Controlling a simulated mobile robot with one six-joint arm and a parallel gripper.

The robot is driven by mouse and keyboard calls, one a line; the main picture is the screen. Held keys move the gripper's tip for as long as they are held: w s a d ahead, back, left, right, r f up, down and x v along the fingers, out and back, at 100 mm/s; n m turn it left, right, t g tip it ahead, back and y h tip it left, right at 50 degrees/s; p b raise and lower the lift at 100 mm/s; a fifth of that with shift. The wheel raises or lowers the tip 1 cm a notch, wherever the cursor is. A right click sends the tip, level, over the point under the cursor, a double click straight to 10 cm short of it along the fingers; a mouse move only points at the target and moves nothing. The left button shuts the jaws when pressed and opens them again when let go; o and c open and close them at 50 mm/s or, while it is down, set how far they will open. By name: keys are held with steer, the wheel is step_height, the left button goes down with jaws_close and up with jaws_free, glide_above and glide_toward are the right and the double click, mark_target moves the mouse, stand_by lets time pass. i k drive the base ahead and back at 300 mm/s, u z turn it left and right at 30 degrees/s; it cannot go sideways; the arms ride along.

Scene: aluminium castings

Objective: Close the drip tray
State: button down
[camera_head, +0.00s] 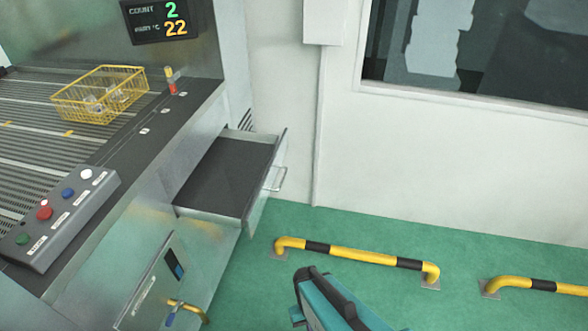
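The drip tray (226,174) is a dark-floored metal drawer in the side of the machine, in the head view left of centre. It stands pulled out to the right and looks empty. Its pale front panel (264,182) carries a bar handle (275,179) on its outer face. A teal and black part of my own arm shows at the bottom edge, below and right of the tray and apart from it. My gripper's fingers are not in view.
The machine's slatted top (40,110) holds a yellow wire basket (100,94) with castings. A button panel (60,215) sits on its front edge. Yellow-black floor rails (350,254) stand right of the tray. Green floor (330,222) lies clear between tray and rails.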

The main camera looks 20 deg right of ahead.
mark_target(230, 185)
steer(key=z, duration=0.15)
steer(key=k, duration=0.5)
steer(key=u, duration=0.95)
steer(key=k, duration=0.6)
steer(key=u, duration=0.1)
steer(key=i, duration=0.5)
steer(key=u, duration=0.05)
